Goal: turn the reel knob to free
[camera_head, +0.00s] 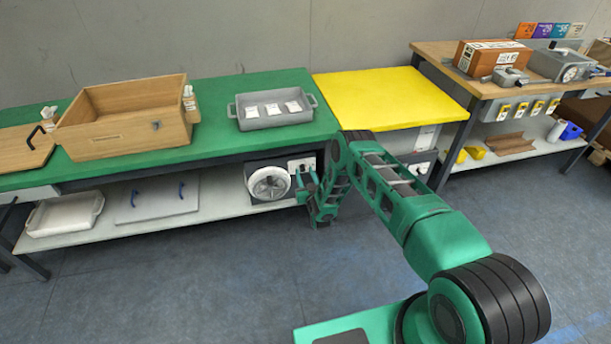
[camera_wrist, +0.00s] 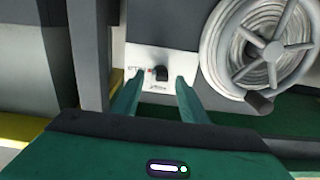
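The reel (camera_head: 268,183) is a round grey-white wheel on a dark housing under the green-topped bench. It also shows at the upper right in the wrist view (camera_wrist: 262,45), with spokes and a dark crank handle. Beside it is a white panel (camera_wrist: 150,56) with small printed labels. The black reel knob (camera_wrist: 160,73) sits on this panel. My gripper (camera_wrist: 160,82) is open, its two green fingers pointing at the panel, one on each side of the knob. A gap shows between the knob and each finger. In the head view my gripper (camera_head: 306,187) is just right of the reel.
The green bench (camera_head: 215,88) overhangs the reel, with a lower shelf (camera_head: 225,200) beside it. A bench leg (camera_wrist: 92,50) stands close to my fingers in the wrist view. A yellow-topped bench (camera_head: 390,97) is to the right. The floor in front is clear.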

